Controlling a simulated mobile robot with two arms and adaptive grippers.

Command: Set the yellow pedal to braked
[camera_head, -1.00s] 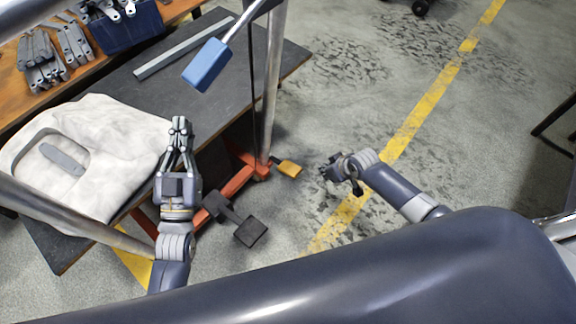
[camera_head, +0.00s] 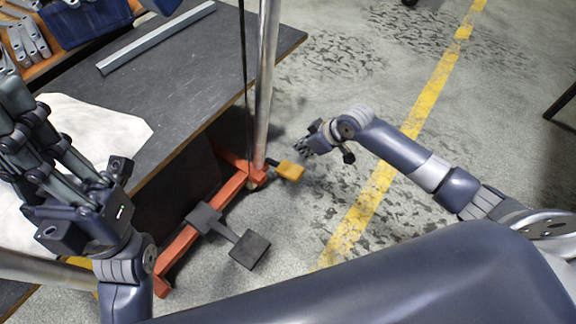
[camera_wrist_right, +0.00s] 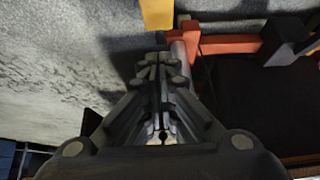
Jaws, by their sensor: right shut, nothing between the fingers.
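The yellow pedal (camera_head: 290,170) is low by the floor, at the foot of the metal post on the orange base. My right gripper (camera_head: 306,146) is just to the right of and beyond the pedal in the head view, apart from it. In the right wrist view the yellow pedal (camera_wrist_right: 157,14) shows at the top edge, past the fingertips of my right gripper (camera_wrist_right: 157,62), which are shut and empty. My left gripper (camera_head: 22,125) is large at the left, over the table side, partly cut off by the frame; its opening is unclear.
An orange base rail (camera_head: 200,222) runs along the floor beside the post (camera_head: 265,85). A black pedal (camera_head: 249,250) lies nearer me. The dark table (camera_head: 180,80) holds a metal bar (camera_head: 157,37) and a white cloth (camera_head: 105,130). Open floor lies to the right.

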